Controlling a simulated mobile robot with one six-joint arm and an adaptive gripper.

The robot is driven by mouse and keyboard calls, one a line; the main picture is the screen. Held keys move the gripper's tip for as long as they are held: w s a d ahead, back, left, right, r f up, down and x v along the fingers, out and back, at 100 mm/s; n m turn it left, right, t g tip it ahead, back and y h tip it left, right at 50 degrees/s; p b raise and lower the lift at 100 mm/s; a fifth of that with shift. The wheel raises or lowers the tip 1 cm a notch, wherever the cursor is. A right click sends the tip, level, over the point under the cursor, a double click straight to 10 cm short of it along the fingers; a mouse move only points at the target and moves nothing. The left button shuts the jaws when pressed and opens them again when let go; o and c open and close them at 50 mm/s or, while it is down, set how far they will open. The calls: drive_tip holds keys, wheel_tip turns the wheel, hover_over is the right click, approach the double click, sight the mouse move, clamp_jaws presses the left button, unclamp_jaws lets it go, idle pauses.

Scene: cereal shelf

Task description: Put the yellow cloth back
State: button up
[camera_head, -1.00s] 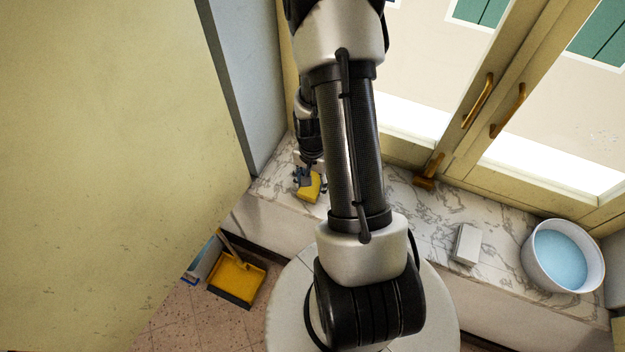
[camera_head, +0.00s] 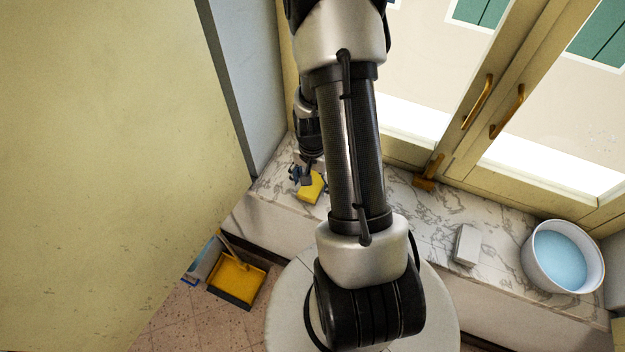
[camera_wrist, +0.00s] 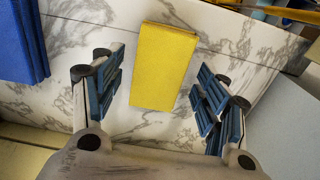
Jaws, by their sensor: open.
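The yellow cloth (camera_head: 311,187) is a folded block lying on the marble sill, left of my arm in the head view. In the wrist view the yellow cloth (camera_wrist: 163,66) lies flat on the marble, ahead of my gripper and roughly between the lines of its fingers. I cannot tell whether a finger touches the cloth.
A folded blue cloth (camera_wrist: 22,42) lies to the left in the wrist view. The marble sill (camera_head: 428,218) also bears a white block (camera_head: 467,244), a brown brush-like object (camera_head: 427,180) and a white basin (camera_head: 528,262) of blue water. A yellow dustpan (camera_head: 236,281) lies on the floor.

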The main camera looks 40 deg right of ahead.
drive_tip(key=w+a+r+n+p, duration=0.1)
drive_tip(key=a+r, duration=0.1)
drive_tip(key=r, duration=0.7)
drive_tip(key=w+a+r+n, duration=0.1)
drive_tip(key=a+r+n, duration=0.1)
drive_tip(key=r, duration=0.8)
drive_tip(key=s+a+r+n+t, duration=0.4)
drive_tip(key=s+a+r+n, duration=0.6)
drive_tip(key=a+r, duration=0.6)
drive_tip(key=shift+s+t, duration=0.3)
drive_tip(key=shift+s, duration=0.3)
